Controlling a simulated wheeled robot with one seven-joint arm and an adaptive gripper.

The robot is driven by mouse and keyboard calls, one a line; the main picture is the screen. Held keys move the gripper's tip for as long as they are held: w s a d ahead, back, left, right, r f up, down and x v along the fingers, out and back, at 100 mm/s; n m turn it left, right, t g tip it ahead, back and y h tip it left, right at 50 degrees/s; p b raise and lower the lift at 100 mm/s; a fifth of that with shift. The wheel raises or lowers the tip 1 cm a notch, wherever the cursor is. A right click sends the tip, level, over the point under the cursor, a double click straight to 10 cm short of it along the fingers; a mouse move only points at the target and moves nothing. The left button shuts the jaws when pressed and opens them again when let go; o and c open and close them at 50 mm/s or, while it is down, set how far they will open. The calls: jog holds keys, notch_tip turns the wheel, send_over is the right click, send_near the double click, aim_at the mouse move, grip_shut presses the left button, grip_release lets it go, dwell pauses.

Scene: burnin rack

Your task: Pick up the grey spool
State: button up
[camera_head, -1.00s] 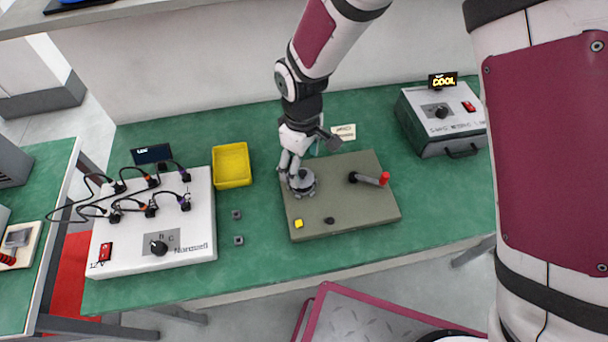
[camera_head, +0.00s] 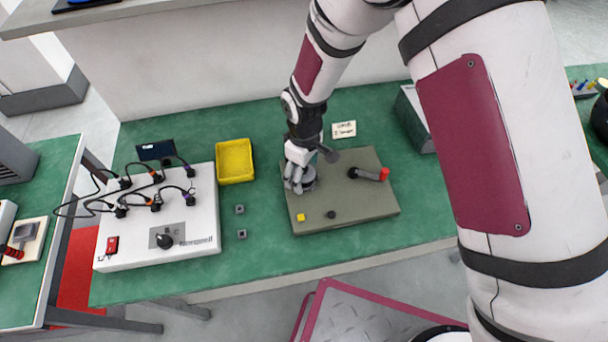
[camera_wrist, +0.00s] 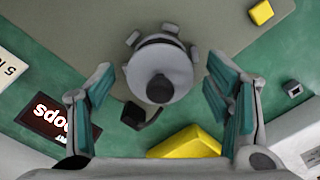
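The grey spool (camera_head: 308,180) stands on the back left part of an olive panel (camera_head: 350,212) on the green bench. In the wrist view my gripper (camera_wrist: 160,80) is open, with one teal-padded finger on each side of the spool. Gaps show between both fingers and the spool, so it is not gripped. The height of the fingertips against it is unclear.
The panel carries a red-tipped lever (camera_head: 370,174), a yellow block (camera_head: 301,217) and a black knob (camera_head: 332,215). A yellow tray (camera_head: 235,161) and a white cabled box (camera_head: 190,241) stand to the left. Two small dark nuts lie between.

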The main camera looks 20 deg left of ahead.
jog(key=c, duration=1.1)
jog(key=shift+r, duration=0.15)
